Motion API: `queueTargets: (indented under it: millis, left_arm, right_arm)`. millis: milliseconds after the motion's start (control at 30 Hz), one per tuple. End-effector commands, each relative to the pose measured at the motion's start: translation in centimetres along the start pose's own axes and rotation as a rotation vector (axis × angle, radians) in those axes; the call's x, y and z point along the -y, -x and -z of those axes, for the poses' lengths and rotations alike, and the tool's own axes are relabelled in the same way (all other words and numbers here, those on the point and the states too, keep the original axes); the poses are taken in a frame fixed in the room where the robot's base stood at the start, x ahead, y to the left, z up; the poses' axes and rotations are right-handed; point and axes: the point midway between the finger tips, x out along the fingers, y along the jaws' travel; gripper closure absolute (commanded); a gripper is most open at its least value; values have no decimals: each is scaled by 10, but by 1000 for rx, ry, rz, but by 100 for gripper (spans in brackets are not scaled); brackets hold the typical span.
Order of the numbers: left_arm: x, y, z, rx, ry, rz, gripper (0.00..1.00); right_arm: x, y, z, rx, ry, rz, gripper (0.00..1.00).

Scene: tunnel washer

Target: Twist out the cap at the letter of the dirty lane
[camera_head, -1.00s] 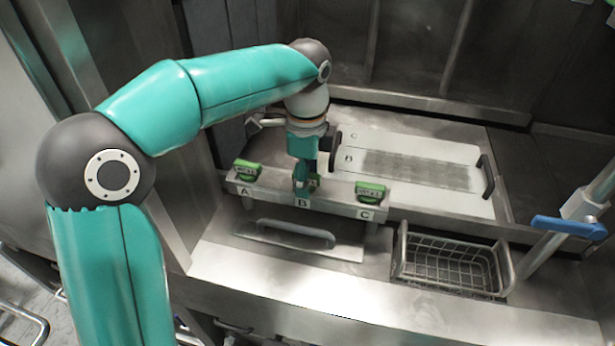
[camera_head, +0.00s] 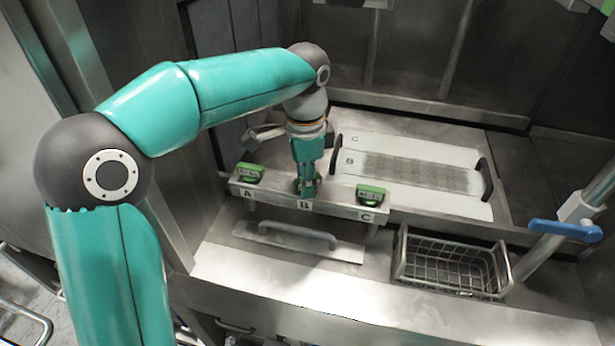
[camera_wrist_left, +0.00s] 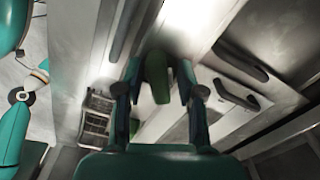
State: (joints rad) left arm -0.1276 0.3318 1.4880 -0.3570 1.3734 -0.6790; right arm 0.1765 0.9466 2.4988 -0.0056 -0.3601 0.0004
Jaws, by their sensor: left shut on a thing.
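A metal bar (camera_head: 340,208) carries the letters A, B and C on its front. A green cap (camera_head: 250,173) sits at A and another green cap (camera_head: 372,194) sits at C. My left gripper (camera_head: 307,188) points down at B, shut on the green cap there, which it mostly hides in the head view. That cap (camera_wrist_left: 157,78) shows between the fingers in the left wrist view. Behind the bar lies a pale panel (camera_head: 405,145) with lane letters C and B visible. A dark, dirty-looking strip (camera_head: 415,172) runs in line with B. My right gripper is not in view.
A flat plate with a handle (camera_head: 298,233) lies in front of the bar. A wire basket (camera_head: 452,262) sits to its right. A post with a blue lever (camera_head: 566,229) stands at the far right. The metal front ledge (camera_head: 300,285) is clear.

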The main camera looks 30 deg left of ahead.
Motion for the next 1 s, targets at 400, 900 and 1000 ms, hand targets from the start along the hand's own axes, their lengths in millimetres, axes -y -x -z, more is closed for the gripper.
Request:
queueTargets:
  millis: [400,900,1000]
  left_arm:
    - [-3,-11,4,6,130,-14,96]
    - [-4,-11,5,6,429,-15,95]
    - [-4,-11,5,6,428,-15,95]
  right_arm:
    - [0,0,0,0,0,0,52]
    - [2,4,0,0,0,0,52]
    - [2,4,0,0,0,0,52]
